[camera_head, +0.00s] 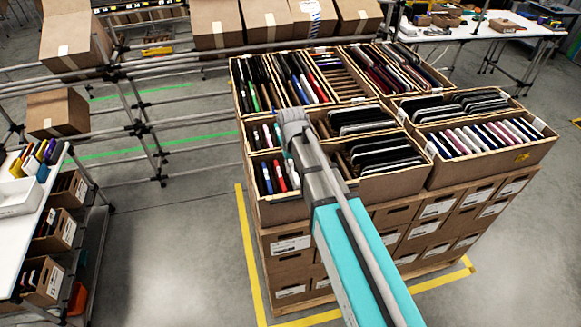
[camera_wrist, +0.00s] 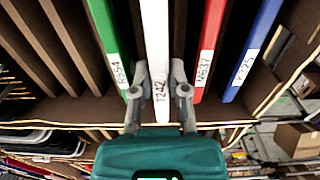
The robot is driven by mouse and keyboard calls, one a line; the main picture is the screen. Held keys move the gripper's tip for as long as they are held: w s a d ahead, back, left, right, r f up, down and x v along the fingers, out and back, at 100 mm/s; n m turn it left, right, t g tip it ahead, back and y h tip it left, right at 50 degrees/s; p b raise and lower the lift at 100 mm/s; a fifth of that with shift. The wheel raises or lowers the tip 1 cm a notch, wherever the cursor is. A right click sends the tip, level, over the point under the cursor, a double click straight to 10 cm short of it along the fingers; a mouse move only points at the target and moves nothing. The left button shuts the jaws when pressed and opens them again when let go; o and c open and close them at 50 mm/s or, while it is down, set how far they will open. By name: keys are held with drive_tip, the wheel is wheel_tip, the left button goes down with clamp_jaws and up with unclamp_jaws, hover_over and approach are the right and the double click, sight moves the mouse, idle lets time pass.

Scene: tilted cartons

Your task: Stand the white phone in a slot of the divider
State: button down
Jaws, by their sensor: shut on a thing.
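The white phone (camera_wrist: 155,35), with a T242 label at its near end, stands on edge between my two fingers in the wrist view. My gripper (camera_wrist: 159,76) is shut on its labelled end. A green phone (camera_wrist: 107,40) is to its left, and a red phone (camera_wrist: 211,45) and a blue phone (camera_wrist: 256,45) are to its right. The brown divider (camera_wrist: 72,35) shows several empty slots left of the green phone. I cannot tell whether the white phone rests on the slot floor. In the head view my arm hides most of the gripper and the white phone.
Other cartons (camera_head: 490,145) filled with upright phones stand close around on the same stack. The carton wall (camera_wrist: 50,122) runs just under my fingers in the wrist view. A white table (camera_head: 25,215) with a bin is at left, with open floor between.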

sight(292, 166)
drive_tip(key=shift+f+b, duration=0.9)
drive_tip(key=shift+f, duration=0.2)
drive_tip(key=c, duration=0.5)
unclamp_jaws()
drive_tip(key=shift+c, duration=0.2)
drive_tip(key=shift+r, duration=0.1)
wheel_tip(292, 166, up, 7)
drive_tip(key=p, duration=0.7)
